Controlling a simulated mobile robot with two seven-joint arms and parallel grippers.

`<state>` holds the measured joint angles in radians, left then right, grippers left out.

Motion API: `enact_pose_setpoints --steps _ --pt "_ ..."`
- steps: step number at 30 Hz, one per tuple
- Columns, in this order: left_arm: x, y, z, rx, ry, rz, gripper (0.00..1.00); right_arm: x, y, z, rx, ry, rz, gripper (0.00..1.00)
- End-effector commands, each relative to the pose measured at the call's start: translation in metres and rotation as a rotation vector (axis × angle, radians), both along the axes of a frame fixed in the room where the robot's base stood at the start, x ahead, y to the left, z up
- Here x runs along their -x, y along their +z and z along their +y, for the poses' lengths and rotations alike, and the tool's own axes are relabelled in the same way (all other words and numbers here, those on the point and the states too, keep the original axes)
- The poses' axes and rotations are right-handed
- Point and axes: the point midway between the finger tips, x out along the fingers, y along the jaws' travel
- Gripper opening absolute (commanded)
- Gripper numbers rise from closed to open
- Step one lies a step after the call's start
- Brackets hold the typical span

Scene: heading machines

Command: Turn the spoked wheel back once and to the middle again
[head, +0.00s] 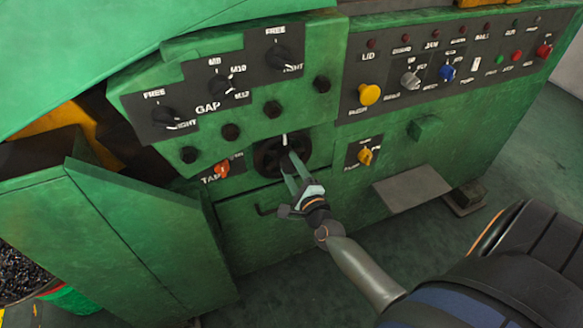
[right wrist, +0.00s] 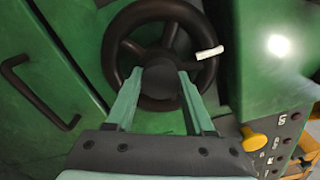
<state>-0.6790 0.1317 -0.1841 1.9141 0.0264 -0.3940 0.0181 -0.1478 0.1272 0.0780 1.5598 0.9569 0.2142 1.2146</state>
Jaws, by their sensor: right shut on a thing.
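The dark spoked wheel (head: 262,158) sits on the green front of the machine, below the row of black knobs. It also shows in the right wrist view (right wrist: 113,52), with its spokes, round hub and a white mark on the rim. In the head view the white mark is at the top of the rim. My right gripper (head: 293,166) reaches the wheel from the front. In the right wrist view its two fingers lie on either side of the hub and are shut on it. The fingers hide part of the lower rim. My left gripper is not in view.
Several black knobs and labelled dials surround the wheel. A dark handle (head: 264,211) is below. A grey plate (head: 411,188) sticks out lower right.

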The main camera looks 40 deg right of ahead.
Motion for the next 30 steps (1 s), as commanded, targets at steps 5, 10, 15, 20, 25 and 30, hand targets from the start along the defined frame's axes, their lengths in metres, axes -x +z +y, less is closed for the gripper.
enact_pose_setpoints --steps 5,10,15,20,25,30 --pt "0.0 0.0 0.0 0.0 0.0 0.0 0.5 -0.001 0.002 -0.001 0.002 -0.001 -0.005 0.65" --pt "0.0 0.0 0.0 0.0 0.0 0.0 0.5 -0.001 0.001 0.0 0.002 0.0 -0.003 0.84" --pt "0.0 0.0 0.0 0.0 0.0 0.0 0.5 0.0 0.001 0.0 0.002 -0.001 -0.001 0.84" --pt "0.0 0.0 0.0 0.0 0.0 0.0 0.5 0.003 0.0 0.001 0.002 0.0 0.0 0.84" --pt "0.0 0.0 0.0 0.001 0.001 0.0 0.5 0.023 -0.001 0.006 0.001 0.0 0.002 0.84" --pt "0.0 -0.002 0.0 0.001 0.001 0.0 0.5 0.056 -0.002 0.014 0.001 0.0 0.004 0.84"
